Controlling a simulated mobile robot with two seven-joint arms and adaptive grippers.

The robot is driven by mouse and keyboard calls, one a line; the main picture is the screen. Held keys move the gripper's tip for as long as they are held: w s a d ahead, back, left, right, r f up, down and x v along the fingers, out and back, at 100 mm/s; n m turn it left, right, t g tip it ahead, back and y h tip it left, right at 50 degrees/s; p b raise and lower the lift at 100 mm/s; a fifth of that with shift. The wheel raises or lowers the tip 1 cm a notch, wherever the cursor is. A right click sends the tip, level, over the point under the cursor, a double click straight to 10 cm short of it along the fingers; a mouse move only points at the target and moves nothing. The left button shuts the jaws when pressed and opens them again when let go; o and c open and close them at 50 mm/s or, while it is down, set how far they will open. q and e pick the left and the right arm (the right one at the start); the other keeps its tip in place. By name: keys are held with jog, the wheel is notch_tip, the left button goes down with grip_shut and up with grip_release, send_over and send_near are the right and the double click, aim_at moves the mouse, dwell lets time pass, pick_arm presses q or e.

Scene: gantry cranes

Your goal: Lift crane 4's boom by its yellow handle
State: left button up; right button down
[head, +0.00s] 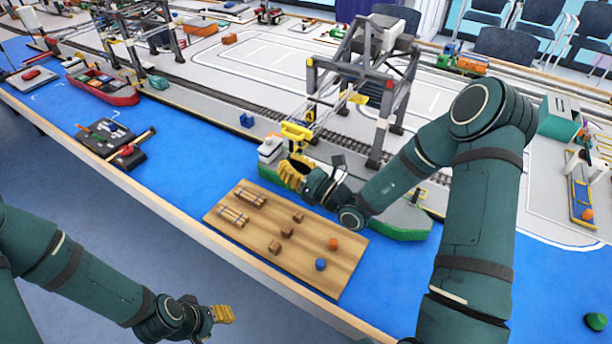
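A large grey gantry crane (387,72) stands over the tracks at the upper middle; I cannot read a number on it. Its boom reaches out to the left over the water's edge, and a yellow part (297,131), which looks like the handle, shows at its outer end. My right gripper (292,172), with yellow fingers, is just below this yellow part in the picture, above the green ship; I see no clear contact. Whether its fingers are open is too small to tell. My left gripper (224,314) is low, off the table's front edge, away from the crane.
A wooden board (255,246) with small blocks, bundles and balls lies in front of the crane. A green ship (402,222) is partly hidden behind my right arm. Other cranes (150,30) and a red ship (115,93) stand at the left.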

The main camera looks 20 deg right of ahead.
jog(key=r, duration=0.4)
jog(key=shift+w+d, duration=0.3)
jog(key=shift+d, duration=0.05)
jog(key=shift+p, duration=0.3)
